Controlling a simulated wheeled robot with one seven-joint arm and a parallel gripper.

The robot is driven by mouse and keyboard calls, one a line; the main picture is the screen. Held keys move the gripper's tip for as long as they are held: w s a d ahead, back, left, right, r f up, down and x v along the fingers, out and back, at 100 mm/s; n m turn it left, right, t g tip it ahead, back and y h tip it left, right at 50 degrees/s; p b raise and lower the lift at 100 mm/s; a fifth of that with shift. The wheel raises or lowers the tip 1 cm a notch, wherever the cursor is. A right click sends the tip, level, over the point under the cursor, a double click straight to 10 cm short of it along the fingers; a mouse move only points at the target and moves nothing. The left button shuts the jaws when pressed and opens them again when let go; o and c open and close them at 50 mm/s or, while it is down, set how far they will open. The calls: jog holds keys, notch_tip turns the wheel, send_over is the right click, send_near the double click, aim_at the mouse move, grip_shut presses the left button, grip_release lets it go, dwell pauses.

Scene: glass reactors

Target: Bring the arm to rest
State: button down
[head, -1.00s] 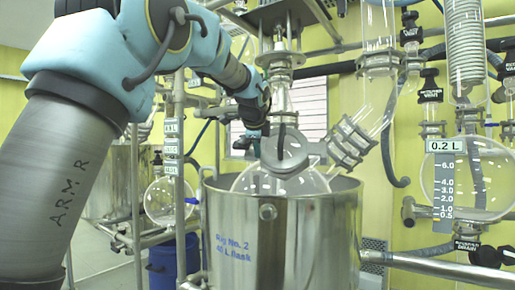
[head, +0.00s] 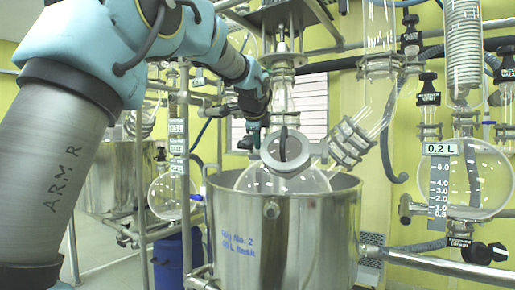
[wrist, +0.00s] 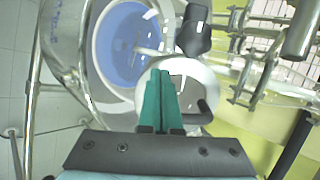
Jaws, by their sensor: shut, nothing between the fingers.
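My arm (head: 150,40) reaches in from the left of the head view and bends over toward the middle. My gripper (head: 248,142) hangs at its end, beside the glass neck above the steel vessel, small and partly dark there. In the wrist view its two teal fingers (wrist: 163,95) lie together, shut and empty. Behind the fingertips in that view is a pale rounded part with a black handle (wrist: 193,30). I cannot tell whether the fingers touch it.
A steel vessel (head: 285,235) holds a large glass flask (head: 282,180) with a clamped side neck (head: 350,142). A graduated receiver (head: 470,180) hangs at the right.

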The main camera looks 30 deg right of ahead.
jog(key=a+b+v, duration=0.1)
jog(key=b+v, duration=0.1)
jog(key=v, duration=0.6)
jog(key=w+a+f+n+g+y, duration=0.1)
jog(key=a+f+n+g+y, duration=0.1)
jog(key=a+f+n, duration=0.7)
jog(key=w+a+f+n+g+y, duration=0.1)
jog(key=w+a+f+n+y, duration=0.15)
jog(key=a+f, duration=1.25)
jog(key=s+a+f+n+g, duration=0.4)
jog(key=s+a+f+n, duration=0.9)
jog(key=s+a+f, duration=0.3)
jog(key=shift+s+f+y, duration=0.35)
jog(key=shift+s+f, duration=0.25)
jog(key=shift+f, duration=0.05)
jog(key=c, duration=1.6)
grip_release()
